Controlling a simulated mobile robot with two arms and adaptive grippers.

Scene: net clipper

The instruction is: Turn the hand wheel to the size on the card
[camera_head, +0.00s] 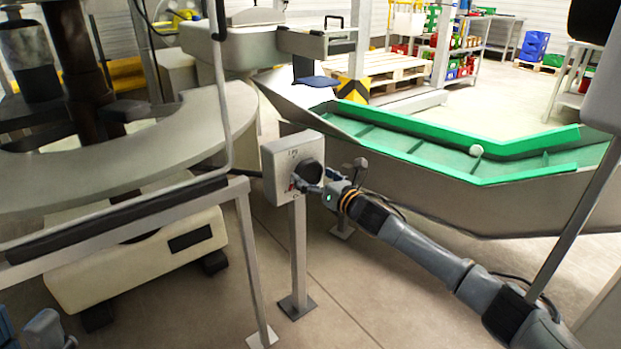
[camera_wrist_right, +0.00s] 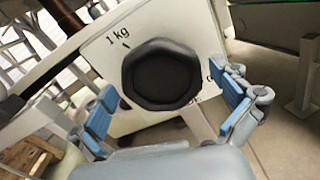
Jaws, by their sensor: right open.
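The hand wheel is a black, many-sided knob (camera_head: 310,171) on the front of a pale box on a post. In the right wrist view the hand wheel (camera_wrist_right: 161,74) is nearly centred, on a white face (camera_wrist_right: 97,50) marked "1 kg" at its upper left, with a short dark mark below the text. Other lettering at right and below is partly hidden. My right gripper (camera_head: 322,187) is at the wheel; its blue-padded fingers (camera_wrist_right: 168,112) are spread to either side, apart from it. My left gripper (camera_head: 45,328) shows partly at the lower left edge. I cannot make out a card.
A metal post (camera_head: 298,255) carries the box. A grey ring-shaped table (camera_head: 110,150) and frame stand left. A green-lined chute (camera_head: 420,150) with a small white ball (camera_head: 476,150) lies behind my right arm. Floor is clear around the post's foot.

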